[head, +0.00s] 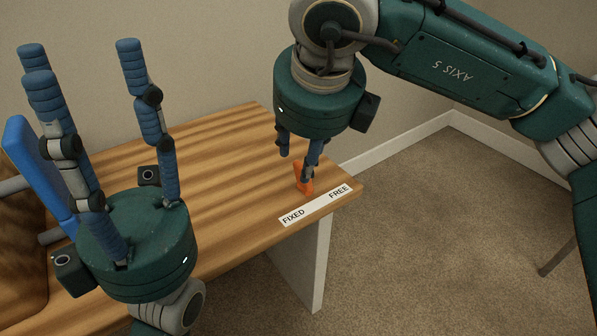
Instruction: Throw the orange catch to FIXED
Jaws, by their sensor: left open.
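The orange catch (304,187) sits on the wooden tabletop near its right end, just behind a white label strip (314,206). The strip reads FIXED at its left end and FREE at its right end. My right gripper (299,166) points down over the catch. Its fingers partly cover the catch, and I cannot tell whether they grip it or which word its lever is turned to. My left gripper (84,62) is open and empty, with its blue fingers pointing up, at the left and well away from the catch.
The wooden table (225,160) has a bare top around the catch and a white leg panel (313,265). A blue panel (38,165) and a brown wooden piece (15,240) stand at the far left. Carpeted floor (420,240) lies open to the right.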

